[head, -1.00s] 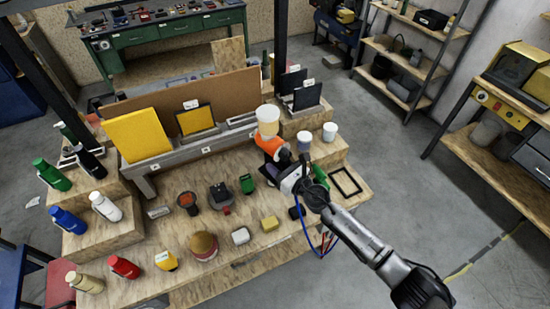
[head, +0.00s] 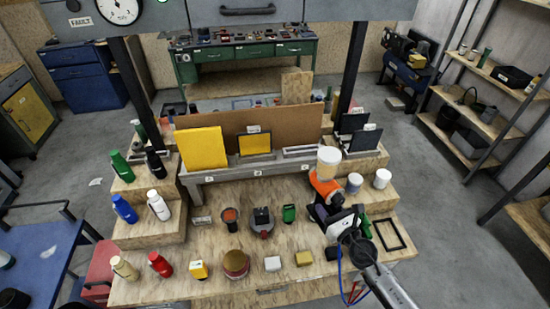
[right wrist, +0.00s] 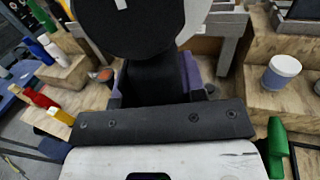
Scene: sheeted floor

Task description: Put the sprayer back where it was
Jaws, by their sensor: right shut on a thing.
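The sprayer (head: 325,185) has an orange body, a cream cup on top and a dark handle. My right gripper (head: 322,212) is shut on its handle and holds it upright over the right part of the wooden bench (head: 205,266). In the right wrist view, the dark handle (right wrist: 152,82) sits between the purple fingers of the gripper (right wrist: 158,92), and the sprayer's dark round end fills the top. I cannot tell whether the sprayer touches the bench. My left gripper is out of view.
A blue-and-white cup (head: 354,185) and a white cup (head: 382,179) stand on the right step, just right of the sprayer. A black frame (head: 390,235) lies near the right edge. A green tool (head: 289,213) lies to the left. Bottles line the left steps.

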